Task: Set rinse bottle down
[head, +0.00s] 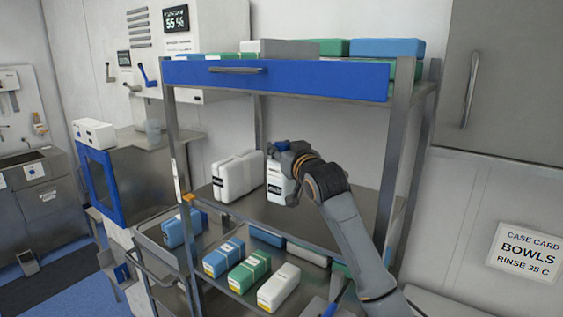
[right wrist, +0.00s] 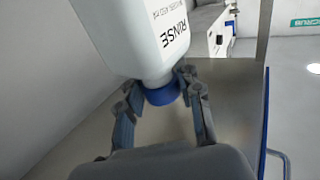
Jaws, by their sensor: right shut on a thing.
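The rinse bottle (head: 277,182) is white with a dark label and stands upright over the middle shelf (head: 352,203) of the metal rack. My right gripper (head: 282,150) is shut on it at the top. In the right wrist view, the bottle (right wrist: 140,35) shows "RINSE" upside down in the picture. The fingers of the right gripper (right wrist: 160,92) lie on both sides of its blue cap (right wrist: 161,94). I cannot tell whether the bottle's base touches the shelf. My left gripper is not in view.
White containers (head: 238,177) stand just left of the bottle on the same shelf. A blue drawer front (head: 300,76) hangs above, and a rack post (head: 393,165) rises to the right. Several packs lie on the lower shelf. The shelf is bare to the bottle's right.

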